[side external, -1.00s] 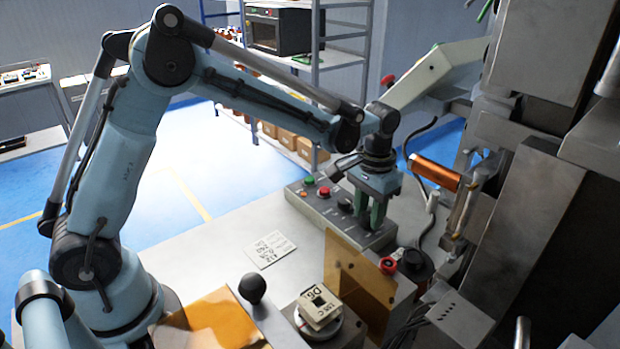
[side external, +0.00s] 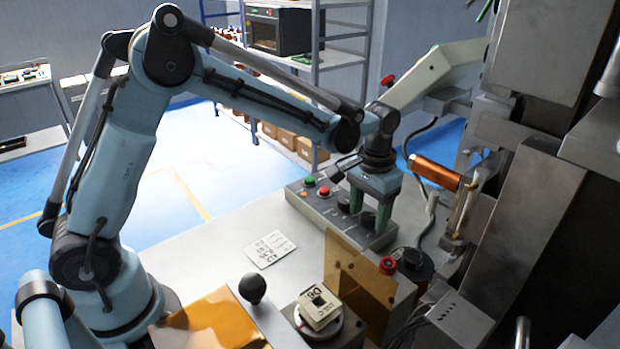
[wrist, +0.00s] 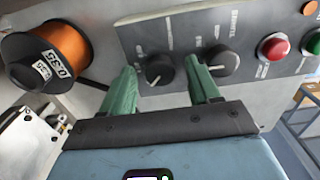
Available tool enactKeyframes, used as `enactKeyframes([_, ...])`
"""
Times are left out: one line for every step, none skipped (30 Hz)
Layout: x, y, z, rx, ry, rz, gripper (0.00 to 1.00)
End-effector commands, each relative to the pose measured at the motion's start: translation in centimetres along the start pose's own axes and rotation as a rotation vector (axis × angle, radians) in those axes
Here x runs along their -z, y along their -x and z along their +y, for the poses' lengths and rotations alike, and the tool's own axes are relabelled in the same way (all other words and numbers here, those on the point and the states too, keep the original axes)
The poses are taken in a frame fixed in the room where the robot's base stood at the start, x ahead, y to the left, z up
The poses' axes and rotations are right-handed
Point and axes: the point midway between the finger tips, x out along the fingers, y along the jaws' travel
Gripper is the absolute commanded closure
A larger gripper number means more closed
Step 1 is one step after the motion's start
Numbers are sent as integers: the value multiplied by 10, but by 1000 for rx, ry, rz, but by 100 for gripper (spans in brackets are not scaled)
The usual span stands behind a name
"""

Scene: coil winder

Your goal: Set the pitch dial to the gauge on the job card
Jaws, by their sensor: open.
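The control panel (side external: 318,207) on the bench carries black dials and red and green buttons. In the wrist view, one black dial (wrist: 159,69) lies between the green fingers of my gripper (wrist: 163,86). A second dial (wrist: 222,60) is just right of the right finger. The small panel lettering is unreadable, so I cannot tell which dial is the pitch dial. My gripper (side external: 370,212) also shows over the panel in the side view, open, with nothing clamped. The white job card (side external: 270,250) lies flat on the bench; its handwriting is too small to read surely.
An orange wire spool (wrist: 57,57) is left of the dials in the wrist view. Amber guards (side external: 355,275), a black ball knob (side external: 252,288) and a red button (side external: 388,265) stand nearer the camera. The bench around the card is clear.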

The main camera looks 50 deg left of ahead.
Motion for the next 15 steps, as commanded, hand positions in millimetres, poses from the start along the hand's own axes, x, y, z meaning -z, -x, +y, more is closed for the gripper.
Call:
enactKeyframes([0,1,0,0,0,0,39])
enactKeyframes([0,2,0,0,0,0,39])
enactKeyframes([0,5,0,0,0,1,39])
enactKeyframes([0,8,0,0,0,1,39])
enactKeyframes([0,11,0,0,0,1,39])
enactKeyframes([0,16,0,0,0,1,39])
enactKeyframes([0,21,0,0,0,1,39])
enactKeyframes([0,26,0,0,0,1,39])
enactKeyframes([0,33,0,0,0,1,39])
enactKeyframes([0,39,0,0,0,0,39])
enactKeyframes([0,45,0,0,0,0,39])
enactKeyframes([0,53,0,0,0,0,39])
enactKeyframes([0,58,0,0,0,0,39])
enactKeyframes([0,64,0,0,0,0,39])
enactKeyframes([0,72,0,0,0,0,39])
